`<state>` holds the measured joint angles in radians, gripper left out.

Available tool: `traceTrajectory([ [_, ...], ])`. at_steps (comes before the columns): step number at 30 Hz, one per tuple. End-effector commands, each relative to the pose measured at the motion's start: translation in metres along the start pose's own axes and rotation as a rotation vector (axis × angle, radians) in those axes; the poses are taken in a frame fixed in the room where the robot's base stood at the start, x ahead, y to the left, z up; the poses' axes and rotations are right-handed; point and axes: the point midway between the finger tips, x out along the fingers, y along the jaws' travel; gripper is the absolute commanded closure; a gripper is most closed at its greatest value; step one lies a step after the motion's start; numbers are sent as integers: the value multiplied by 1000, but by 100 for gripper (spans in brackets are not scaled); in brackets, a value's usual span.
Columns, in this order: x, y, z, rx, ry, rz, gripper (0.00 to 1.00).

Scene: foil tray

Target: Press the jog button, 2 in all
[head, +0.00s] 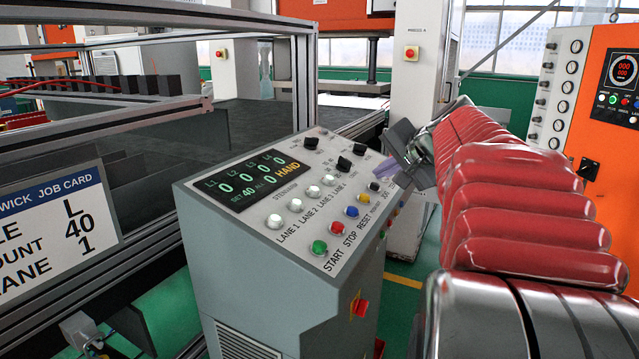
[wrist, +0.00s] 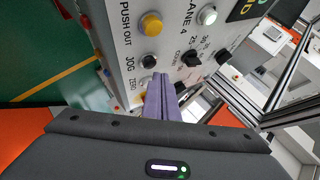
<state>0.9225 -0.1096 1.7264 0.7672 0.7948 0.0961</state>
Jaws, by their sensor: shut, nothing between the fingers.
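The jog button is a small black button (wrist: 149,60) beside the JOG label in the wrist view. In the head view it is the dark button (head: 374,186) near the right end of the front row on the grey console (head: 250,230). My gripper (wrist: 160,76) is shut and empty, its purple fingertips just below the jog button in the wrist view. In the head view, my gripper (head: 380,176) is at the far right end of the panel, close to that button. I cannot tell whether the fingertips touch the panel.
A yellow PUSH OUT button (wrist: 152,24) sits next to the jog button; the ZERO button is partly hidden by my fingers. The console display (head: 252,180) reads zeros, SET 40 and HAND. Black selector knobs (head: 344,164) stand behind. A job card (head: 55,230) hangs at left.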

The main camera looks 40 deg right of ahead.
Motion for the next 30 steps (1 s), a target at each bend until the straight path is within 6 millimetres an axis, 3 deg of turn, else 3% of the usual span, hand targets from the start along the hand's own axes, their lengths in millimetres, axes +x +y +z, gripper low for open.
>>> traceTrajectory([
  [30, 5, 5, 5, 0, 0, 0, 100],
])
